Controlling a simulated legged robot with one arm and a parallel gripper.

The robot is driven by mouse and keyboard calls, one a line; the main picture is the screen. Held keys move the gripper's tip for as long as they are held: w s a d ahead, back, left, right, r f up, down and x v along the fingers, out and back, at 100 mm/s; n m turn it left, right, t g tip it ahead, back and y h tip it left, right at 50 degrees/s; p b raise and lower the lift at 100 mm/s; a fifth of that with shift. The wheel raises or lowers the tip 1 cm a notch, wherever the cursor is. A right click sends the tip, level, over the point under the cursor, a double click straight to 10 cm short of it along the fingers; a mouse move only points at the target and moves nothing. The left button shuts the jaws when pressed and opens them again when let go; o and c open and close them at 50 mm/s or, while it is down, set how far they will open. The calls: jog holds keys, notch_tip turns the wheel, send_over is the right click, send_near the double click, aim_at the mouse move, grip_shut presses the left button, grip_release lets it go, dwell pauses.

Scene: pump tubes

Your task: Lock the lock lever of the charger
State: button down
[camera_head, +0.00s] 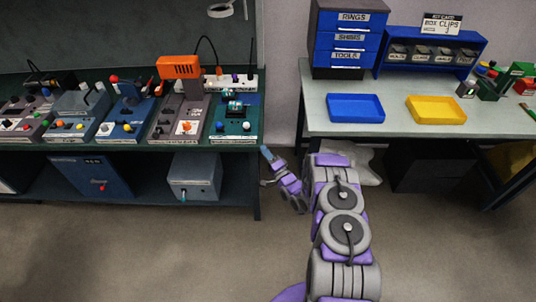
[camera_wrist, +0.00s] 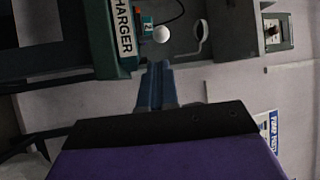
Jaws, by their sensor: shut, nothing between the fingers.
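The charger (camera_head: 233,128) is a dark teal unit at the right end of the left bench. In the wrist view its edge (camera_wrist: 122,62) carries a white "CHARGER" label, and the picture is turned on its side. A white round knob (camera_wrist: 161,34) shows just beyond my fingertips, beside a small tag marked 2. I cannot tell whether this knob belongs to the lock lever. My gripper (camera_head: 266,152) is low, just right of the bench's front corner. In the wrist view my gripper (camera_wrist: 156,72) is shut and empty, its tips apparently short of the knob.
Several other devices, including a blue one (camera_head: 123,128), line the bench left of the charger. An orange-topped device (camera_head: 180,67) stands beside it. A second table (camera_head: 390,125) with a blue tray (camera_head: 355,108) and yellow tray (camera_head: 436,110) stands right. Floor between the benches is open.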

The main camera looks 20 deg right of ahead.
aim_at(253, 139)
jog(key=b+x, duration=0.1)
jog(key=x, duration=0.8)
jog(key=shift+a+b, duration=0.2)
jog(key=shift+b, duration=0.2)
jog(key=shift+w+d, duration=0.1)
jog(key=shift+w, duration=0.3)
jog(key=shift+r, duration=0.1)
jog(key=shift+a, duration=0.35)
jog(key=shift+r, duration=0.1)
